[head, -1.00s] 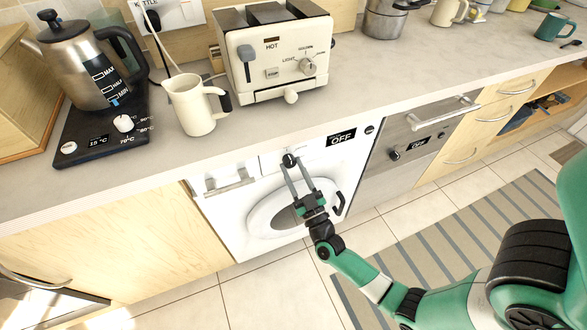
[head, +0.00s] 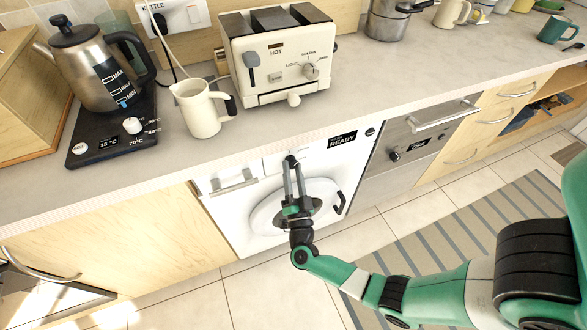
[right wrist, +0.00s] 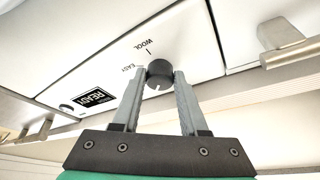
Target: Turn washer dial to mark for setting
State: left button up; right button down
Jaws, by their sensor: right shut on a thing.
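The washer (head: 225,205) is white, with a round door, under the counter. Its dark round dial (right wrist: 160,70) is on the front panel, near WOOL and EASY labels and a short line mark. A white pointer line shows on the dial's near edge in the right wrist view. The dial also shows in the head view (head: 290,160), partly covered by the fingertips. My right gripper (right wrist: 162,78) is shut on the dial, one finger on each side. The washer's display (head: 342,141) reads READY. My left gripper is not in view.
The counter edge juts out above the washer panel. The washer's drawer handle (head: 234,183) is left of the dial. An oven (head: 415,140) stands to the right. A cream jug (head: 200,112), a toaster (head: 275,60) and a kettle (head: 92,75) stand on the counter.

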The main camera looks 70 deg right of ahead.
jog(key=shift+r+m+g+p, duration=0.1)
jog(key=shift+m+g+p, duration=0.2)
jog(key=shift+m+g, duration=0.8)
jog(key=shift+m+t, duration=0.4)
jog(key=shift+m, duration=0.1)
jog(key=shift+c, duration=2.2)
grip_release()
jog(key=shift+a, duration=0.1)
jog(key=v, duration=1.1)
jog(key=shift+a, duration=0.25)
